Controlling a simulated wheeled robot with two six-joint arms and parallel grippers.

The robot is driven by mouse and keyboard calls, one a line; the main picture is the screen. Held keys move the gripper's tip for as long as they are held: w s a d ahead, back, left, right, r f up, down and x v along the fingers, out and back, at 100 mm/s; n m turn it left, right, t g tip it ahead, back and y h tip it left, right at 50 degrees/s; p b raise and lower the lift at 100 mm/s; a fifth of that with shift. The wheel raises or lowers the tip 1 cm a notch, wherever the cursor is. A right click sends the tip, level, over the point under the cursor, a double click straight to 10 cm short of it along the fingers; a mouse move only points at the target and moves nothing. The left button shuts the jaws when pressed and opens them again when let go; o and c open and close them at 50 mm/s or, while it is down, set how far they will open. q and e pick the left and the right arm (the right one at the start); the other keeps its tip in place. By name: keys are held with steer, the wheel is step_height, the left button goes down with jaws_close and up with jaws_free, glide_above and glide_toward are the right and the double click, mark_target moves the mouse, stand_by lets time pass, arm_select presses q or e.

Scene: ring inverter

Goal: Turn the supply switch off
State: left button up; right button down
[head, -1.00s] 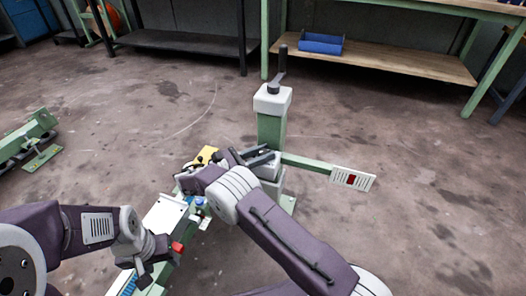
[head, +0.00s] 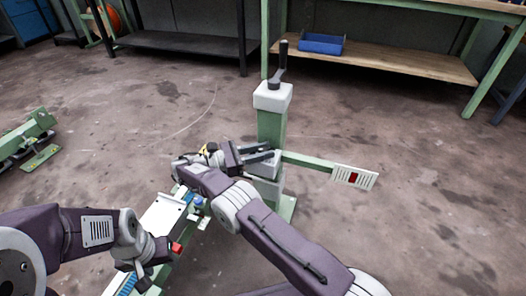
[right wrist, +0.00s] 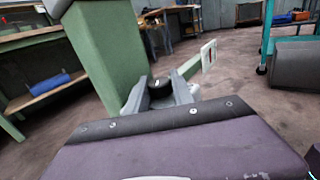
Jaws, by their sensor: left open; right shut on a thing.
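A white plate with a red part (head: 354,177) sits at the end of a green side arm on the green post (head: 271,130). The plate also shows in the right wrist view (right wrist: 208,56). My right gripper (head: 268,152) is low at the post, beside a pale block (head: 264,166). In the right wrist view its grey fingers (right wrist: 163,94) are shut on a dark round knob (right wrist: 157,96). I cannot tell whether this knob is the supply switch. My left gripper (head: 145,274) is open at the lower left, near a red block (head: 177,248).
A crank handle (head: 281,66) stands upright on the post's white cap. A green bench part with a white plate (head: 163,216) lies partly under my arms. A shelf with a blue bin (head: 322,44) is behind. The floor at right is clear.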

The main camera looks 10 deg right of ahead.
mark_target(264, 149)
steer(key=c, duration=1.1)
jaws_free()
step_height(264, 149, up, 5)
steer(key=p, duration=0.4)
steer(key=shift+f, duration=0.2)
steer(key=shift+s+d+r+p, duration=0.1)
steer(key=shift+r+p, duration=0.05)
steer(key=shift+p, duration=0.25)
steer(key=shift+s+d+r+p, duration=0.3)
steer(key=shift+s+d+p, duration=0.1)
steer(key=shift+p, duration=0.45)
steer(key=s+d+r+p, duration=0.1)
steer(key=s+d+p, duration=0.1)
steer(key=s+d+r+p, duration=0.2)
steer(key=s+p, duration=0.1)
steer(key=s+d+r+p, duration=0.2)
steer(key=d, duration=0.1)
steer(key=shift+s+r+p, duration=0.2)
steer(key=shift+s+p, duration=0.1)
